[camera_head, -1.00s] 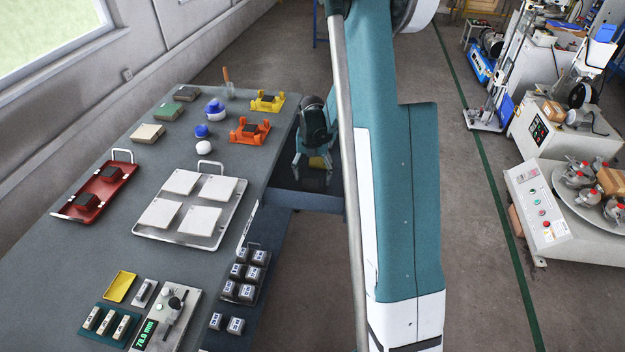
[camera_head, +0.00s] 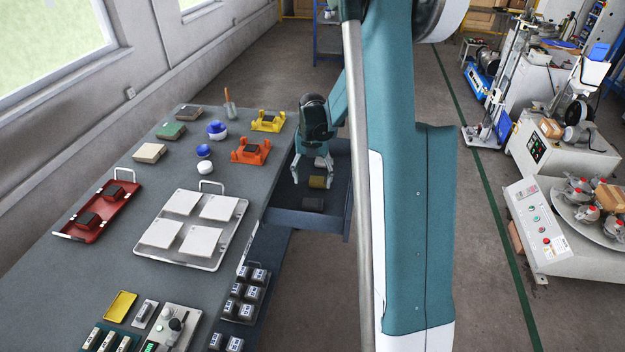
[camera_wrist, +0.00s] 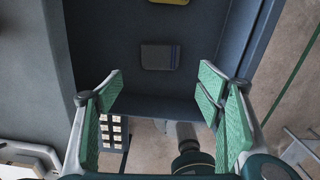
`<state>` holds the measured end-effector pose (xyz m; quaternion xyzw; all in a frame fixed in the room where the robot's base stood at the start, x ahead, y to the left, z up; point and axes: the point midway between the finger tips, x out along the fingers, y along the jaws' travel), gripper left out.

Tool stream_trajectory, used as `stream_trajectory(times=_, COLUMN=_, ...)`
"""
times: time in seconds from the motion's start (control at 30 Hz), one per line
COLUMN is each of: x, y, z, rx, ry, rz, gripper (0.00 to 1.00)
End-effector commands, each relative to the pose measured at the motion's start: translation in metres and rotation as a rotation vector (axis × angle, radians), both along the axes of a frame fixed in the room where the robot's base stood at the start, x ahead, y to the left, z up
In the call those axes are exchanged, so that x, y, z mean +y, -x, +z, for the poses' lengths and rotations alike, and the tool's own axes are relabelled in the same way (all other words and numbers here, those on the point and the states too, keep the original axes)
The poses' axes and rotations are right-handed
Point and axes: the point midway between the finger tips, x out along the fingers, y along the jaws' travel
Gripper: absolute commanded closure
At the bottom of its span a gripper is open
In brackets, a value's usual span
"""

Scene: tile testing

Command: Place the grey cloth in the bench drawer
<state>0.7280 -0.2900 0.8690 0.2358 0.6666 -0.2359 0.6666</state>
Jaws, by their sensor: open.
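The bench drawer (camera_head: 283,216) is pulled open at the right side of the bench, and its inside also fills the top of the wrist view (camera_wrist: 100,25). A small folded grey cloth (camera_head: 313,204) lies flat on the drawer floor. In the wrist view the cloth (camera_wrist: 158,57) shows a blue stripe along its right edge. A yellow item (camera_head: 318,182) lies behind it in the drawer. My gripper (camera_head: 312,176) is over the drawer, open and empty. Its green-padded fingers (camera_wrist: 162,82) are spread wide, apart from the cloth.
The bench holds a tray of pale tiles (camera_head: 152,253), a red tray (camera_head: 75,232), an orange holder (camera_head: 250,151) and a yellow holder (camera_head: 268,121) near the drawer. Several labelled blocks (camera_head: 246,290) stand by the front edge. Floor right of the drawer is clear.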

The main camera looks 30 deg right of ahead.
Motion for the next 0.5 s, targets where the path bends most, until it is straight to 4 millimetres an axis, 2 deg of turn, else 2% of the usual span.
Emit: stream_trajectory(times=0.5, x=0.0037, y=0.0011, z=0.0053, rx=-0.006, ry=0.002, rz=-0.021, gripper=0.34)
